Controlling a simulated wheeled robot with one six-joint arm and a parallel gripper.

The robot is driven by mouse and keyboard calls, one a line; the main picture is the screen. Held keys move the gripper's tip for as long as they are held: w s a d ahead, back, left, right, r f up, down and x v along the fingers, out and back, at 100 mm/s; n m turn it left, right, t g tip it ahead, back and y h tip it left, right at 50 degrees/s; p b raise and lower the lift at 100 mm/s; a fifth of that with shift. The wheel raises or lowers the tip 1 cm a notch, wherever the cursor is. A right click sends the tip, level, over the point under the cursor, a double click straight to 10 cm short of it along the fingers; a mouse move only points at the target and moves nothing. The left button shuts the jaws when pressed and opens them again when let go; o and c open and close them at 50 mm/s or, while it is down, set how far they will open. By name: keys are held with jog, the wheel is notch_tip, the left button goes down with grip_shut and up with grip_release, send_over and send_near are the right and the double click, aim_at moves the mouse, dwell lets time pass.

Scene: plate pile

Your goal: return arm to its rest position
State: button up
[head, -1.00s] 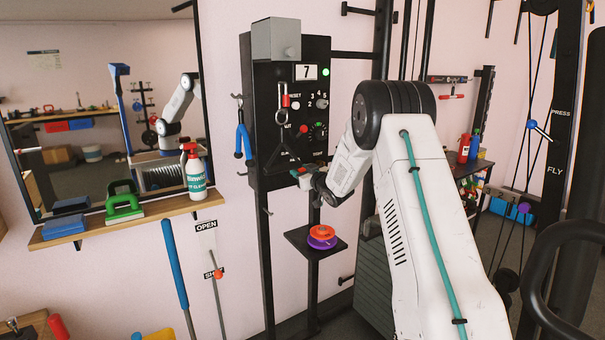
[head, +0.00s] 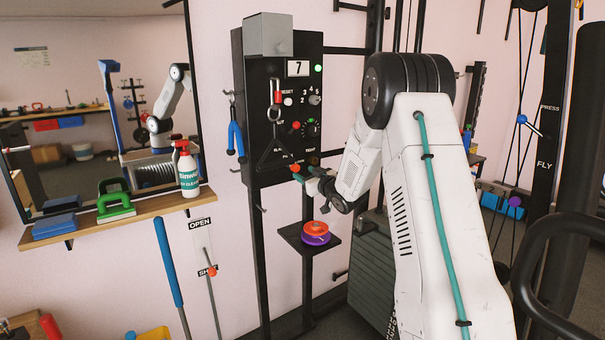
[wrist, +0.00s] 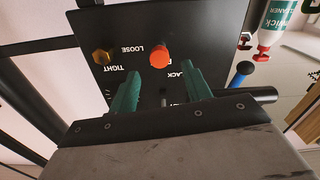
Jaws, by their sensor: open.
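My gripper (head: 312,178) is in front of the lower part of the black control panel (head: 262,100). In the wrist view its two green fingers (wrist: 158,88) stand apart with nothing between them. Beyond the fingertips the panel (wrist: 190,30) shows a red knob (wrist: 159,55) and a brass knob (wrist: 103,57), with the words LOOSE and TIGHT. My white arm reaches in from the right of the head view and bends down at its black joint. I cannot tell the exact gap between the fingers and the panel.
A small black shelf (head: 289,234) with stacked orange (head: 320,228) and purple (head: 316,240) discs is below my gripper. A wooden shelf (head: 160,207) at left holds a spray bottle (head: 187,172) and green-handled block (head: 116,208). Cable machine posts (head: 560,130) stand at right.

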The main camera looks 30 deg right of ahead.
dwell(0.4)
jog(key=s+d+f+m+g+h, duration=0.25)
jog(key=s+f+g, duration=0.2)
jog(key=f, duration=0.35)
jog(key=s+a+f+g+h, duration=0.1)
jog(key=s+g, duration=0.4)
jog(key=s, duration=0.1)
jog(key=s+a+r+g+y, duration=0.1)
jog(key=s+a+r+g, duration=0.1)
jog(key=s+a+r, duration=0.3)
jog(key=s+a+r+g+y, duration=0.1)
jog(key=s+a+r, duration=0.4)
jog(key=s+a, duration=0.8)
jog(key=s+a+r+g+y, duration=0.1)
jog(key=s+a+r+g, duration=0.3)
jog(key=s, duration=1.9)
jog(key=shift+s+a+r, duration=0.35)
jog(key=shift+a+r, duration=0.35)
jog(key=shift+a, duration=2)
